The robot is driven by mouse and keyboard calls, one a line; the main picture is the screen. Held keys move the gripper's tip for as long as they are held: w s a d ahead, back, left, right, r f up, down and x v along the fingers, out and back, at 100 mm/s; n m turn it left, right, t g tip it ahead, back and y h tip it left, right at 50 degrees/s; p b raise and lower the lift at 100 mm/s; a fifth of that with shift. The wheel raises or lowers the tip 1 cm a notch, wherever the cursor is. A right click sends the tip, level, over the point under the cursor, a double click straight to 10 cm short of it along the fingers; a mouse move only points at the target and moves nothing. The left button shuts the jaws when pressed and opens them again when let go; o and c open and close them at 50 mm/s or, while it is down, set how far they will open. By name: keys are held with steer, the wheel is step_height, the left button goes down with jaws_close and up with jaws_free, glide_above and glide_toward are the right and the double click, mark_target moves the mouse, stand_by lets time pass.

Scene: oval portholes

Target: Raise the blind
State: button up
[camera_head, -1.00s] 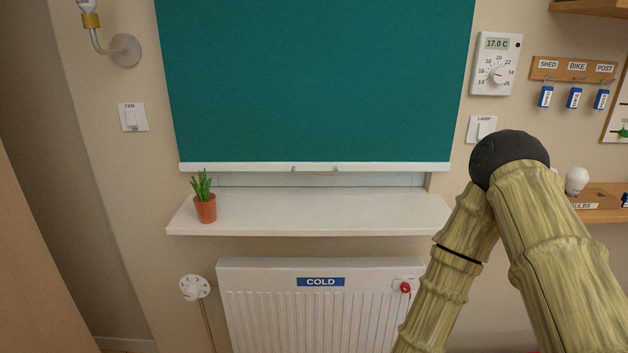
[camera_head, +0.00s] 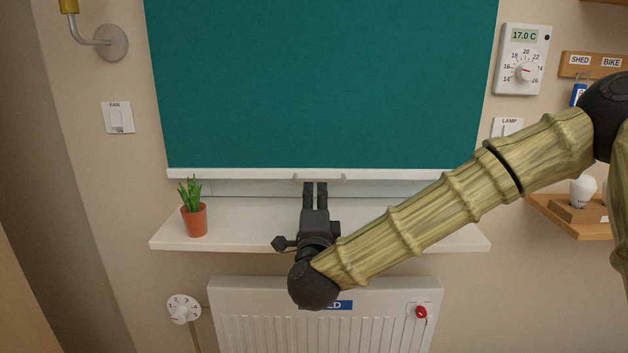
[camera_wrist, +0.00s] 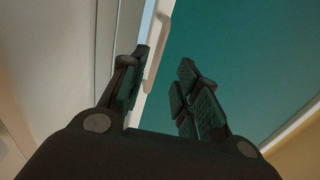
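The teal blind (camera_head: 320,85) hangs low in the window, its white bottom rail (camera_head: 230,174) a little above the sill. A small pale handle (camera_head: 338,178) sits at the middle of the rail. My gripper (camera_head: 315,186) points up at the handle from just below and in front, over the sill. In the wrist view its two dark fingers (camera_wrist: 165,66) are apart. The rail and handle (camera_wrist: 155,45) show between and beyond them, and the teal cloth (camera_wrist: 245,60) fills the right. I cannot tell whether a finger touches the handle.
A potted plant (camera_head: 194,215) stands at the left of the white sill (camera_head: 240,232). Below is a radiator (camera_head: 235,315) with a red knob (camera_head: 421,312). A thermostat (camera_head: 522,60) and lamp switch (camera_head: 506,128) are at right. My arm crosses the sill's right part.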

mark_target(316, 182)
steer(key=w, duration=0.5)
steer(key=w+r+p, duration=0.1)
steer(key=w, duration=0.2)
steer(key=shift+d, duration=0.15)
jaws_close()
